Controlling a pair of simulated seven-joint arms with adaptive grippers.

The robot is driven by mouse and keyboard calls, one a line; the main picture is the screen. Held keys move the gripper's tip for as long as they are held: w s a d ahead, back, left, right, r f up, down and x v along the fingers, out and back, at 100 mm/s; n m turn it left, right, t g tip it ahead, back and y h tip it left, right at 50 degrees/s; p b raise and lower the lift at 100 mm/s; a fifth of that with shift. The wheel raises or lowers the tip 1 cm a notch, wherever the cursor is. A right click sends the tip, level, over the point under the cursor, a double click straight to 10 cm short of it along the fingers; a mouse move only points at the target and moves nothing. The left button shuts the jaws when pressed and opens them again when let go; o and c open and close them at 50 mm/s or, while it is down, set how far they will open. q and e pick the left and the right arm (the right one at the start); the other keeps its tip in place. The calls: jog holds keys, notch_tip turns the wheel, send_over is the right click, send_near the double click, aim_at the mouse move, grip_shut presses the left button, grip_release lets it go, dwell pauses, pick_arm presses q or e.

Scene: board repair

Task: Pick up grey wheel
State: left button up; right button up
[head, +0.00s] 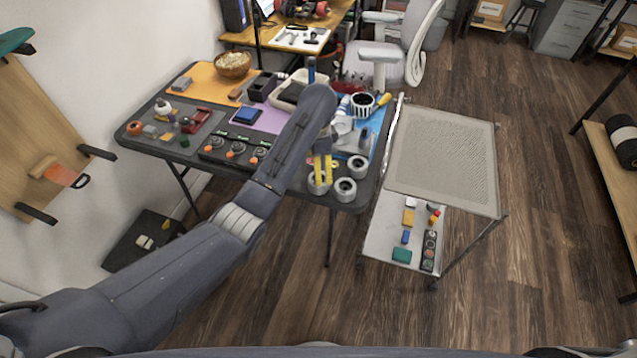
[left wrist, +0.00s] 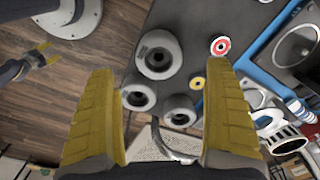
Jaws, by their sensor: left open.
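Three grey wheels stand close together at the near right corner of the black table, one (head: 345,189) in front, one (head: 357,167) behind it and one (head: 318,183) partly hidden by my left gripper (head: 322,168). In the left wrist view the wheels (left wrist: 158,53), (left wrist: 138,92) and (left wrist: 179,110) lie between and beyond the two yellow fingers. The left gripper is open and empty, above the wheels and apart from them. My right gripper (left wrist: 51,54) shows small at the left of the left wrist view, its yellow fingers apart, away from the wheels.
A striped white cup (head: 362,104) and other parts crowd the table behind the wheels. A row of orange-knobbed items (head: 236,149) lies left of my arm. A cart (head: 440,160) with a meshed top stands right of the table. The floor in front is open.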

pick_arm(q)
jog(key=shift+f, duration=3.8)
jog(key=shift+c, duration=0.3)
jog(key=c, duration=1.4)
jog(key=shift+o, duration=0.2)
